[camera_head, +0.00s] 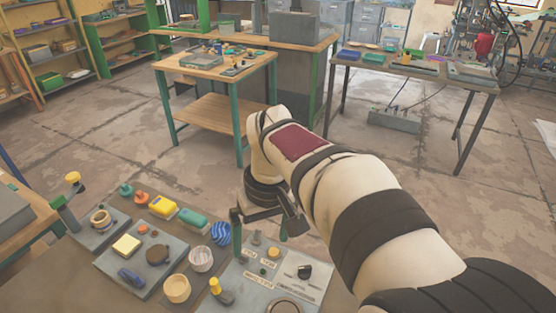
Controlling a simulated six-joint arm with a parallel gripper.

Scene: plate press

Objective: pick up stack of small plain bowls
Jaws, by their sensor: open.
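A plain cream bowl-like stack (177,289) sits at the lower middle of the near workbench; I cannot tell how many bowls are nested in it. A whitish bowl (201,259) with faint markings stands just behind and to its right. A blue-and-white striped round piece (220,233) is farther back. My gripper (260,228) is open and points down above the back of the grey control panel, right of the bowls and apart from them. Nothing shows between its fingers.
The grey panel (240,272) carries knobs and a yellow-topped lever (217,289).

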